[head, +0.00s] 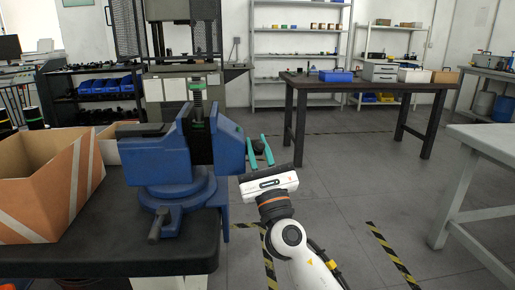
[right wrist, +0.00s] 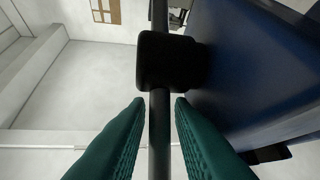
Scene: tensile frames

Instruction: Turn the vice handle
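The blue vice (head: 175,160) is mounted on the dark bench (head: 115,225), its jaw end facing right. My right gripper (head: 257,139) is at the vice's right end, its teal fingers pointing up. In the right wrist view, the dark rod of the vice handle (right wrist: 159,135) runs between the two open fingers, with a slight gap on each side. A black hub (right wrist: 170,62) sits on the rod just past the fingertips. The blue vice body (right wrist: 255,60) fills the right of that view. In the head view, the handle is small and partly hidden by the fingers. My left gripper is not in view.
An orange and white box (head: 45,190) stands on the bench left of the vice. A testing frame (head: 180,60) stands behind. A dark table (head: 370,84) is at the back right, a light table (head: 490,140) at the far right. The floor between is clear.

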